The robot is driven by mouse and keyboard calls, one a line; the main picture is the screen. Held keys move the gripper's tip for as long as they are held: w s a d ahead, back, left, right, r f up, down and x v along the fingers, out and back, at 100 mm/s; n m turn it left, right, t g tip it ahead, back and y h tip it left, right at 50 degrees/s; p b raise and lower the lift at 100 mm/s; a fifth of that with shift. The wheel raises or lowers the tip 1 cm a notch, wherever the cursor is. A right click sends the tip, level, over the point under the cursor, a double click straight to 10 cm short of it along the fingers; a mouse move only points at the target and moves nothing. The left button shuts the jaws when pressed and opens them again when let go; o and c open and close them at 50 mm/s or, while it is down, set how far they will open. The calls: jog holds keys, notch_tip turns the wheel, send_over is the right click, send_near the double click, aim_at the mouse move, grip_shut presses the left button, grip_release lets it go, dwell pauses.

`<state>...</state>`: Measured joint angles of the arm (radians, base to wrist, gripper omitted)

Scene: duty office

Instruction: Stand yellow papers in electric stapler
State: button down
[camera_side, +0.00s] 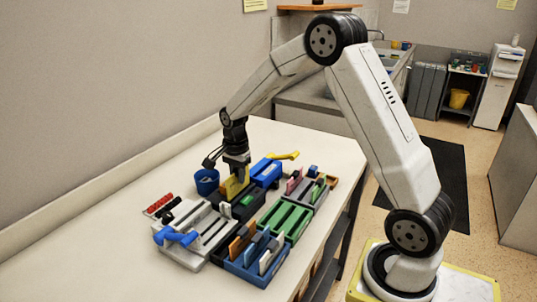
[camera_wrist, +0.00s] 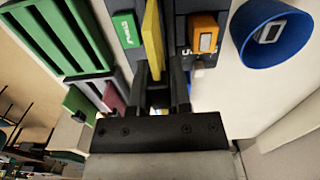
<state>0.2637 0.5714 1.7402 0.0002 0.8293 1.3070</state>
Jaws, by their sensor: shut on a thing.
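The yellow papers (camera_side: 233,187) stand on edge, upright, below my gripper (camera_side: 236,166). In the wrist view the yellow papers (camera_wrist: 153,38) run up between the two dark fingers of my gripper (camera_wrist: 161,88), which is shut on them. A dark device (camera_side: 244,207) with a green label (camera_wrist: 126,30) and an orange button (camera_wrist: 203,36) lies right at the papers; it looks like the electric stapler. The papers' lower edge is at or over this device. I cannot tell whether it sits in a slot or just above it.
A blue cup (camera_side: 206,182) stands left of the papers. A blue device with a yellow lever (camera_side: 284,156) is close behind. A grey device with a blue handle (camera_side: 175,237), a blue rack (camera_side: 262,262) and a green rack (camera_side: 287,219) crowd the front.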

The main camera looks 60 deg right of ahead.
jog(key=shift+f, duration=1.45)
jog(key=shift+c, duration=2.4)
grip_release()
jog(key=shift+r, duration=0.1)
jog(key=shift+r, duration=4.4)
jog(key=shift+a, duration=0.1)
